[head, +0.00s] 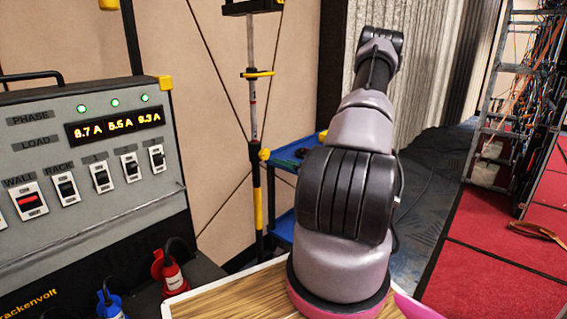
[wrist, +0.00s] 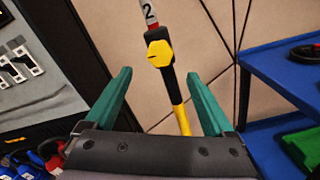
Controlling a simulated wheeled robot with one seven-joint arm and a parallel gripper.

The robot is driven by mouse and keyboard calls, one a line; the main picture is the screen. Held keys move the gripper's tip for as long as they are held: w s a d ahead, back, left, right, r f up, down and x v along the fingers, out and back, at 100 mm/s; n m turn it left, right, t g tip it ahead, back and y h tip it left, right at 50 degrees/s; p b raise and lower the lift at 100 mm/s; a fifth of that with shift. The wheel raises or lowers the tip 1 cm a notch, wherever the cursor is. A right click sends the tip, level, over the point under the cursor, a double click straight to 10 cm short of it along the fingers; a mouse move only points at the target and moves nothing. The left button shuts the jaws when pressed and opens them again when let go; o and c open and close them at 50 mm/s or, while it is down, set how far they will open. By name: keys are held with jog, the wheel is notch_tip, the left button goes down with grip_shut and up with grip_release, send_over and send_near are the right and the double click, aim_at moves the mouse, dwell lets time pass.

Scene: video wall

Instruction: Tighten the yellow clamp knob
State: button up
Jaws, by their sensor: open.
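The yellow clamp knob (wrist: 158,54) is a six-sided knob with a dark slot line, on a black collar of an upright pole. In the wrist view it appears between the tips of my gripper (wrist: 158,76), a little beyond them. The two green fingers are spread wide and hold nothing; no contact with the knob shows. In the head view the knob (head: 264,155) sits on the pole (head: 251,100), left of my arm. There the fingers cannot be made out at the arm's far end.
A grey power panel (head: 95,150) with switches and lit readouts stands at the left, with red (head: 171,275) and blue (head: 110,303) plugs below. A blue shelf (head: 283,226) stands beside the pole. Black cables slant across the beige wall behind. A ladder-like rack (head: 500,110) stands far right.

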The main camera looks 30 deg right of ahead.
aim_at(266, 155)
jog(key=w+a+n, duration=0.1)
jog(key=w+n, duration=0.1)
jog(key=w, duration=0.1)
jog(key=w+a+n, duration=0.1)
jog(key=w+n, duration=0.1)
jog(key=w, duration=0.1)
jog(key=w+a+n, duration=0.1)
jog(key=w+n, duration=0.1)
jog(key=w, duration=0.1)
jog(key=shift+w+a+r, duration=0.1)
jog(key=shift+w+a, duration=0.2)
jog(key=shift+w, duration=0.1)
jog(key=c, duration=1.4)
